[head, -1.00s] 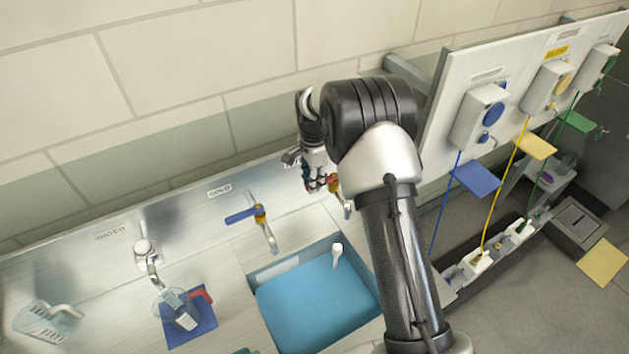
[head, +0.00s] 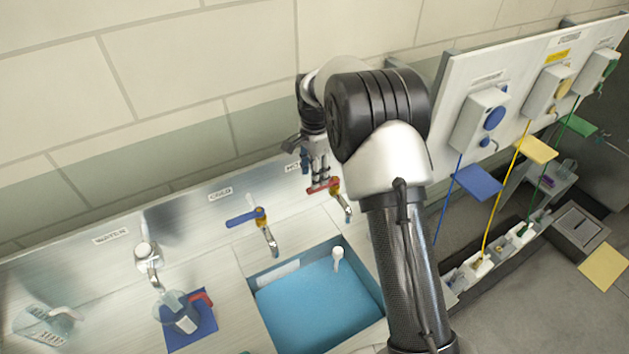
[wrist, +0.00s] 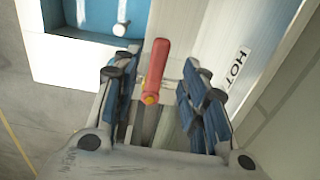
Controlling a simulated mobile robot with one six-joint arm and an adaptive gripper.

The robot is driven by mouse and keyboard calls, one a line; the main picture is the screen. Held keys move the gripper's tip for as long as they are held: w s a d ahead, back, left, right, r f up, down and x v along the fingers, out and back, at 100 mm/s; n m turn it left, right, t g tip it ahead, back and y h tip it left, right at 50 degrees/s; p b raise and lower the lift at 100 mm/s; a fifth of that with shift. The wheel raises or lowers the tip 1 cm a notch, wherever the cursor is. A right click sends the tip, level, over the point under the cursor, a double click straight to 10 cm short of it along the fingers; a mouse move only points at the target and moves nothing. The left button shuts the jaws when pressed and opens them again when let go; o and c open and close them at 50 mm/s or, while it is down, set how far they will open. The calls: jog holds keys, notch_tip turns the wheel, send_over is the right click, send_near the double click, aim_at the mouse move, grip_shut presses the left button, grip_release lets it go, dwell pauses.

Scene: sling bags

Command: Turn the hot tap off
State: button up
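The hot tap has a red lever handle (head: 323,186) and a brass body with a metal spout (head: 344,204), at the back right of the blue basin (head: 318,299). My gripper (head: 319,172) is at the red lever, coming from behind and above. In the wrist view, the red lever (wrist: 157,66) lies between the two fingers of my gripper (wrist: 160,88), with a gap on both sides. The fingers are open. A HOT label (wrist: 238,67) is on the panel beside it. The spout is hidden in the wrist view; I cannot tell whether water runs.
A second tap with a blue lever (head: 245,217) stands left of the red one, near the COLD label (head: 220,194). A small white post (head: 338,257) rises in the basin. A jug (head: 176,309) sits on a blue mat at left. The tiled wall is close behind my gripper.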

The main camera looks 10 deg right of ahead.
notch_tip(320, 180, up, 7)
jog(key=shift+r, duration=0.15)
dwell(0.5)
